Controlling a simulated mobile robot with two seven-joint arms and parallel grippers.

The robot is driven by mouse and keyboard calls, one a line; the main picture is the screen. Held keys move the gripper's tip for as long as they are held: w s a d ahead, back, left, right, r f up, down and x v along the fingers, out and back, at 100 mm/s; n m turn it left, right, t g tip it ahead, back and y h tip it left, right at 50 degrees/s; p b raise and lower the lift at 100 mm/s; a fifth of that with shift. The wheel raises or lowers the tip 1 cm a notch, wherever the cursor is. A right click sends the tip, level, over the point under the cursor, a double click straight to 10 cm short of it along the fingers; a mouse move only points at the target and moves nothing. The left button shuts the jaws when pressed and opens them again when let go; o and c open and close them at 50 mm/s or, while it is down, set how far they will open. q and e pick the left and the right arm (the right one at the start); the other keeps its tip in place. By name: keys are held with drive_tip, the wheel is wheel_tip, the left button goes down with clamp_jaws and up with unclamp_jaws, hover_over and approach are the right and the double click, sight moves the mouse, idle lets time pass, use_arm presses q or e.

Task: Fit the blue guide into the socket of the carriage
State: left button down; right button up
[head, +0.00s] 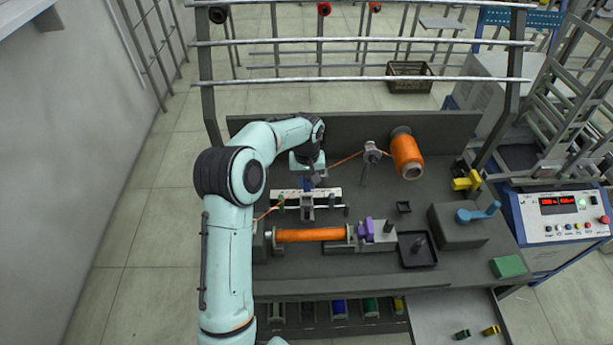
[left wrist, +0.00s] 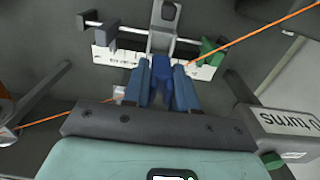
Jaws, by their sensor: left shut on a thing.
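My left gripper (head: 308,184) reaches over the middle of the bench in the head view. In the left wrist view its fingers (left wrist: 162,90) are shut on the blue guide (left wrist: 162,68). The guide points toward the grey carriage (left wrist: 163,40), which sits in front of the white scale bar. In the head view the carriage (head: 307,213) is just below the gripper, and the guide is hard to make out there. Whether the guide touches the socket cannot be told. My right gripper is not in view.
An orange bobbin (head: 312,235) lies in the winder in front of the carriage. An orange thread spool (head: 407,156) stands at the back right, its thread running past a post (head: 371,155). A black tray (head: 417,250) and a grey box with a blue lever (head: 478,212) are to the right.

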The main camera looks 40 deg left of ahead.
use_arm(q)
drive_tip(key=shift+s+f, duration=0.2)
drive_tip(key=shift+f, duration=0.7)
drive_tip(key=shift+r, duration=0.1)
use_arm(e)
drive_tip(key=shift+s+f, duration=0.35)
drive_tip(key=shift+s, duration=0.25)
use_arm(q)
drive_tip(key=shift+w, duration=0.35)
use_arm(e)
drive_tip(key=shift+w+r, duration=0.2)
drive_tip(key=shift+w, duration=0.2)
use_arm(q)
drive_tip(key=shift+s, duration=0.25)
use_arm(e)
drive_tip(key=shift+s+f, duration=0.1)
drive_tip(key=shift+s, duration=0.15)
